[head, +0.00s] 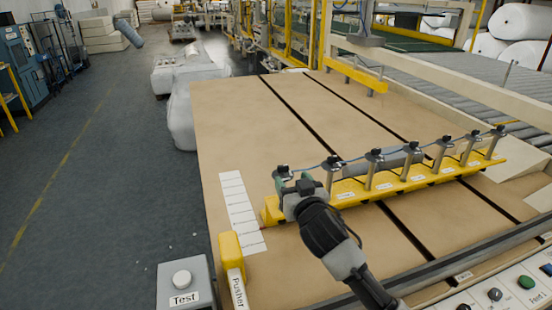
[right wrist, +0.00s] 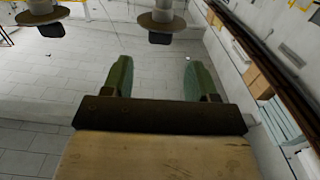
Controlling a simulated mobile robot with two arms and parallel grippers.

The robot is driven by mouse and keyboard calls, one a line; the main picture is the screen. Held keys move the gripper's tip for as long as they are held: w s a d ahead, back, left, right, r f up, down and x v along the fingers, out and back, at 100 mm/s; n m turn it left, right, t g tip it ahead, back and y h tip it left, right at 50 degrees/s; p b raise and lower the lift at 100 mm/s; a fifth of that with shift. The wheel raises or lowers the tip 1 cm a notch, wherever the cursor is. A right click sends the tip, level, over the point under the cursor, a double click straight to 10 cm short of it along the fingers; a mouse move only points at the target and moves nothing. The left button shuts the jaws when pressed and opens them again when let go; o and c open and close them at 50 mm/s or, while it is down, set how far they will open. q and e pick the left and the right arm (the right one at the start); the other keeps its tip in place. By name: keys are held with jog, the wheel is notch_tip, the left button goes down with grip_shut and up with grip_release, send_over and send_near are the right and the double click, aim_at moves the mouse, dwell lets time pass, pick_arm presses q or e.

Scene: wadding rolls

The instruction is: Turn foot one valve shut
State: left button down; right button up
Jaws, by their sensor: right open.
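A yellow bar (head: 385,185) lies across the tan table and carries a row of several grey posts with black caps, linked by a thin hose. Small white labels sit on the bar; I cannot read which is foot one. My right gripper (head: 292,186) is at the bar's left end, right by the leftmost capped post (head: 282,170), which it partly hides. In the right wrist view the green fingers of the right gripper (right wrist: 157,78) are apart with nothing between them. Two dark-capped posts (right wrist: 162,22) hang at the top of that view. My left gripper is not in view.
The tan table (head: 245,115) has dark slots and a white marked strip (head: 240,210). A yellow pusher (head: 231,250) and a Test button box (head: 183,282) stand at its near left. A control panel (head: 505,292) is at bottom right. The floor at left is open.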

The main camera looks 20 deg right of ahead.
aim_at(284, 168)
jog(key=w+p, duration=0.1)
jog(key=w, duration=0.7)
jog(key=shift+a+p, duration=0.15)
jog(key=shift+p, duration=0.15)
jog(key=shift+w+r, duration=0.1)
jog(key=shift+w, duration=0.6)
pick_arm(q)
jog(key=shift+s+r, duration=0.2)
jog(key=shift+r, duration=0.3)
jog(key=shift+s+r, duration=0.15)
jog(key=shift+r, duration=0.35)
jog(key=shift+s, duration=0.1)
